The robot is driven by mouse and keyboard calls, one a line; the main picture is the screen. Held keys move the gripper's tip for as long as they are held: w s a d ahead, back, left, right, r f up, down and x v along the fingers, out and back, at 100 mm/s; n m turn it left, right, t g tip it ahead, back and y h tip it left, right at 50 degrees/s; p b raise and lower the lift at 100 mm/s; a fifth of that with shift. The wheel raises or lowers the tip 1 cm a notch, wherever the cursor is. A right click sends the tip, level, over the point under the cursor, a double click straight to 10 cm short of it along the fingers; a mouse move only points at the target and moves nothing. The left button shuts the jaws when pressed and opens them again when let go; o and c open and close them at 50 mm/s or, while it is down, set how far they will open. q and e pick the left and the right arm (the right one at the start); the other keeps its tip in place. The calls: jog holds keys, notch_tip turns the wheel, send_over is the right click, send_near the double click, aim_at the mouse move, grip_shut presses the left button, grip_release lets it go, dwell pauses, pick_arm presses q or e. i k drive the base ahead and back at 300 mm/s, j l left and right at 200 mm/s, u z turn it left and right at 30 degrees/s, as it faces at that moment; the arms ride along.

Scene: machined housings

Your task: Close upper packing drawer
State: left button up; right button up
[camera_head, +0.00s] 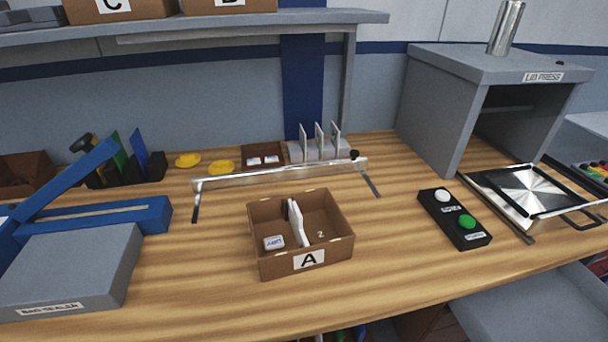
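No part clearly marked as the upper packing drawer shows in the head view. Below the table's front edge at lower right is a grey flat-topped piece (530,308), with a brown open space (425,325) to its left. I cannot tell whether either belongs to the drawer. Small coloured items show under the table edge at bottom centre, mostly cut off by the frame. Neither of my grippers is in view.
A brown box marked A (308,260) stands mid-table, holding a white divider and small packets. A blue and grey bag sealer (70,265) is at left. A button box (454,218) and the lid press (440,105), its metal plate out front, are at right.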

aim_at(566, 303)
jog(key=l+z, duration=0.15)
jog(key=z, duration=0.35)
jog(key=l+z, duration=0.2)
jog(key=z, duration=0.3)
jog(key=l+z, duration=0.15)
jog(key=z, duration=0.3)
jog(key=l+z, duration=0.2)
jog(key=z, duration=0.3)
